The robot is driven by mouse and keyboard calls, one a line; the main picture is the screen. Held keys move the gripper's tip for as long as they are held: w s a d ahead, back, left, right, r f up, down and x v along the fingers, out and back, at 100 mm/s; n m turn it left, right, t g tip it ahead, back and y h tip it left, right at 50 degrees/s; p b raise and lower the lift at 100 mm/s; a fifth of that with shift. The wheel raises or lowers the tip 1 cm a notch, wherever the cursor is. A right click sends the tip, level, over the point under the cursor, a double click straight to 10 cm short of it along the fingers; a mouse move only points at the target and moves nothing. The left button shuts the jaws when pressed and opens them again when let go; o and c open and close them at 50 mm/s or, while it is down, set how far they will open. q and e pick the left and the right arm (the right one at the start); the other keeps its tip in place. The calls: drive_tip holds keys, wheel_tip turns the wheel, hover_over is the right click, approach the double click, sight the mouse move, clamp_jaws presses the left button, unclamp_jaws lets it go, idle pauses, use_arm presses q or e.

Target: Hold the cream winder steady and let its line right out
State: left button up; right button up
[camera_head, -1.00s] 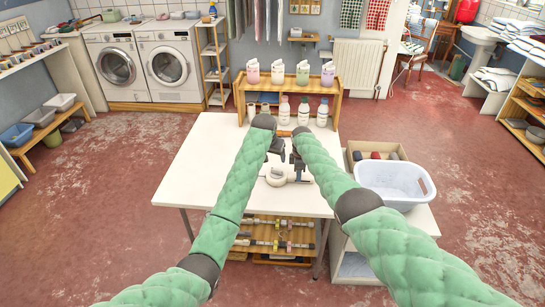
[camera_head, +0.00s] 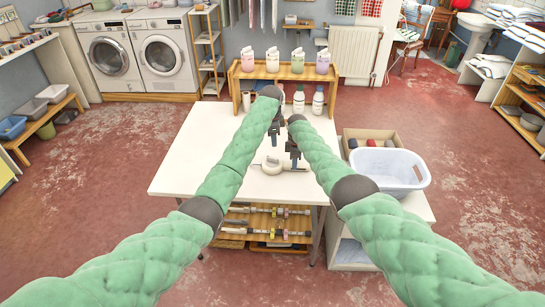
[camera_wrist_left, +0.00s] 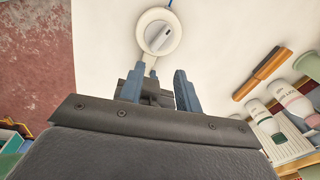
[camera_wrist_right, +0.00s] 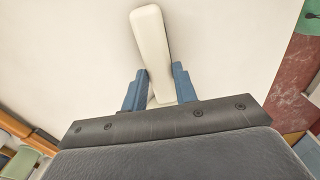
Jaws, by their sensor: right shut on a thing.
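The cream winder (camera_head: 272,164) lies on the white table in the head view. In the left wrist view its round drum (camera_wrist_left: 158,33) has a pale slotted centre, and a blue line (camera_wrist_left: 170,3) shows at its upper edge. My right gripper (camera_head: 293,162) is shut on the winder's cream handle (camera_wrist_right: 152,45), which runs between its fingers in the right wrist view. My left gripper (camera_head: 276,139) is above the table behind the drum. In the left wrist view its fingers (camera_wrist_left: 158,88) are apart and nothing shows gripped between them. The line's far end is not in view.
The white table (camera_head: 195,150) is mostly clear on the left. A wooden shelf (camera_head: 245,75) with several bottles stands at its back. A white basket (camera_head: 390,170) and a cardboard box (camera_head: 350,140) are on the right. An orange-brown bar (camera_wrist_left: 262,73) lies near the bottles.

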sight(272, 157)
use_arm(q)
drive_tip(key=f+m, duration=0.1)
drive_tip(key=f, duration=0.2)
drive_tip(key=f+m, duration=0.2)
drive_tip(key=f, duration=0.2)
drive_tip(key=w+f+m+g, duration=0.1)
drive_tip(key=f+m, duration=0.1)
drive_tip(key=f, duration=0.2)
drive_tip(key=shift+a+y, duration=0.25)
drive_tip(key=shift+y, duration=0.05)
idle(0.4)
clamp_jaws()
